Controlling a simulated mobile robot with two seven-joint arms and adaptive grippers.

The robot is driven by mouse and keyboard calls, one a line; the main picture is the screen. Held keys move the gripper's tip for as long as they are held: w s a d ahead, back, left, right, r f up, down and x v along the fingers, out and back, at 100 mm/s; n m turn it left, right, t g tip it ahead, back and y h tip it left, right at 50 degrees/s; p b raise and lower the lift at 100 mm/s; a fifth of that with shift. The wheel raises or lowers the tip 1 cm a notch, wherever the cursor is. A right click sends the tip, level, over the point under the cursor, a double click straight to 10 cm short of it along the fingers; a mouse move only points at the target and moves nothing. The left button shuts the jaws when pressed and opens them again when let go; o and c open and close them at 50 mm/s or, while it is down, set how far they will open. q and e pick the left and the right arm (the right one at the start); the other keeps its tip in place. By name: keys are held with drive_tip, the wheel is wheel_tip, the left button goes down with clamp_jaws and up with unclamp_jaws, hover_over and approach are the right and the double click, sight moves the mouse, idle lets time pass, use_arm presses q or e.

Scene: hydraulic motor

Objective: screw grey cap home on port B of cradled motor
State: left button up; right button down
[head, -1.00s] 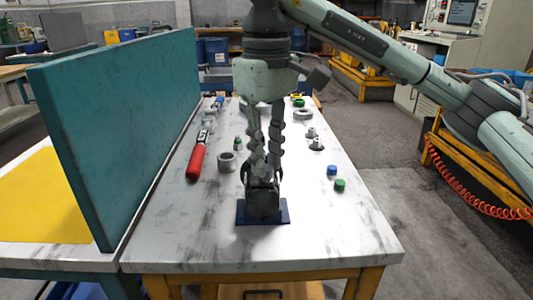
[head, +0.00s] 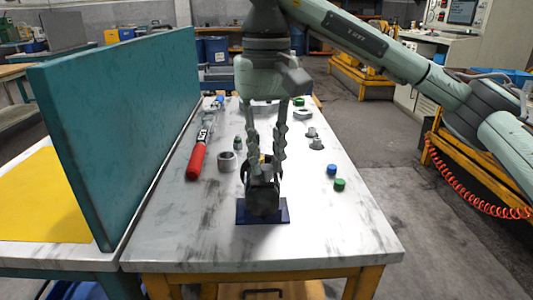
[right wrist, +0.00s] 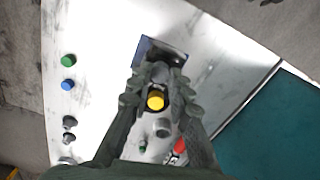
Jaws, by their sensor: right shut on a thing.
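The dark motor (head: 264,203) sits in its blue cradle (head: 283,213) at the table's near middle. The cradle's edge shows in the right wrist view (right wrist: 143,47). My right gripper (head: 263,178) points down over the motor, its fingers straddling the motor's top. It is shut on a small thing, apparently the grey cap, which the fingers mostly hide. A yellow round piece (right wrist: 155,101) shows between the fingers in the right wrist view. Port B and the cap's seating on it are hidden. My left gripper is not in view.
Blue (head: 332,170) and green (head: 340,185) caps lie right, with grey fittings (head: 317,144) farther back. A tall teal panel (head: 130,125) walls the left side. The table's front right is clear.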

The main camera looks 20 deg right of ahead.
drive_tip(key=m, duration=0.4)
drive_tip(key=c, duration=1.6)
unclamp_jaws()
drive_tip(key=shift+c, duration=0.2)
drive_tip(key=n, duration=1)
drive_tip(key=shift+p, duration=0.3)
drive_tip(key=shift+c, duration=0.2)
